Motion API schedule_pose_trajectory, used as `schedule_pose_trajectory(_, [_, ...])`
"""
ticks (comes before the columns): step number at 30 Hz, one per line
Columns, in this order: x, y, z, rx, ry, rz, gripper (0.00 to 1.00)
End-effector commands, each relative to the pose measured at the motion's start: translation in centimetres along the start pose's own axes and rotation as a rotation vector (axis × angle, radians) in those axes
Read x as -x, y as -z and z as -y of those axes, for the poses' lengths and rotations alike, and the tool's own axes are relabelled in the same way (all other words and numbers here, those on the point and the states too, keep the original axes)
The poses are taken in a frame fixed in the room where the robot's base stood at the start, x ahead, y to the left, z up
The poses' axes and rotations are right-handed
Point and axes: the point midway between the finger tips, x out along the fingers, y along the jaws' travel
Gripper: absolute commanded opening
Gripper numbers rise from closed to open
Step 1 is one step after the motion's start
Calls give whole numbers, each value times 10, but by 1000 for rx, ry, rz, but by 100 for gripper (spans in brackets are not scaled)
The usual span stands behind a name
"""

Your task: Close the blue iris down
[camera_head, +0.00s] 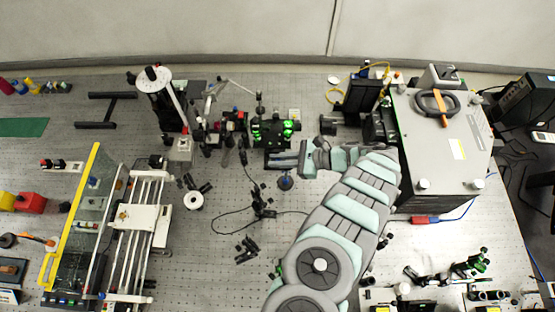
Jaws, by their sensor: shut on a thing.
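A small blue round part, which I take as the blue iris (286,183), stands on the perforated bench just below my gripper in the picture. My gripper (273,160) reaches in from the right with its fingers pointing left. It is shut at the iris's upper side, and the fingers hide that part. The iris's lever and the size of its opening are too small to make out.
Green-knobbed optic mounts (273,131) stand close behind my gripper. A large grey box (443,140) is to the right. Black cabling (262,204) and small parts lie at the lower left of the iris. A railed stage (140,218) is further left.

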Motion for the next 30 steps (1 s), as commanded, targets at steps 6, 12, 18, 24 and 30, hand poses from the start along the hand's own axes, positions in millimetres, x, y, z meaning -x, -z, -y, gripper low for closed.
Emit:
schedule_pose_trajectory(6, [-2,5,4,1,10,-58,0])
schedule_pose_trajectory(12, [-5,5,2,12,5,-107,0])
schedule_pose_trajectory(18, [-7,3,-3,19,-5,-124,0])
schedule_pose_trajectory(24, [-7,2,-3,21,-6,-126,0])
schedule_pose_trajectory(30, [-7,2,-3,21,-6,-125,19])
